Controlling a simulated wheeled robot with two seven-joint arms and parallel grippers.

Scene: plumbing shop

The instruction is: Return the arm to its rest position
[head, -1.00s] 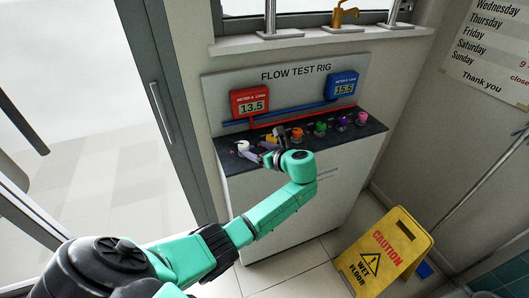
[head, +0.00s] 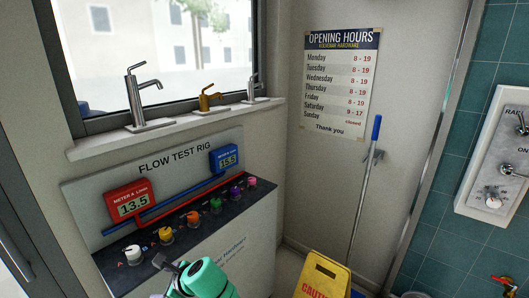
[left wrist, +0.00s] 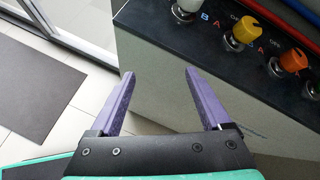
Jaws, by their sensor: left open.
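My left arm shows at the bottom of the head view, with its green wrist in front of the flow test rig (head: 255,210). My left gripper (left wrist: 158,75) is open and empty in the left wrist view, its two purple fingers apart. Its fingers lie in front of the rig's face, below and to the left of the knobs, with nothing between them. In the head view the fingers are mostly hidden. My right gripper is in no view.
The rig carries a white knob (head: 132,254), an orange knob (head: 193,217) and several others, plus a red meter (head: 127,203) and a blue meter (head: 223,158). A yellow caution sign (head: 324,277) stands on the floor. A dark mat (left wrist: 35,98) lies left of open floor.

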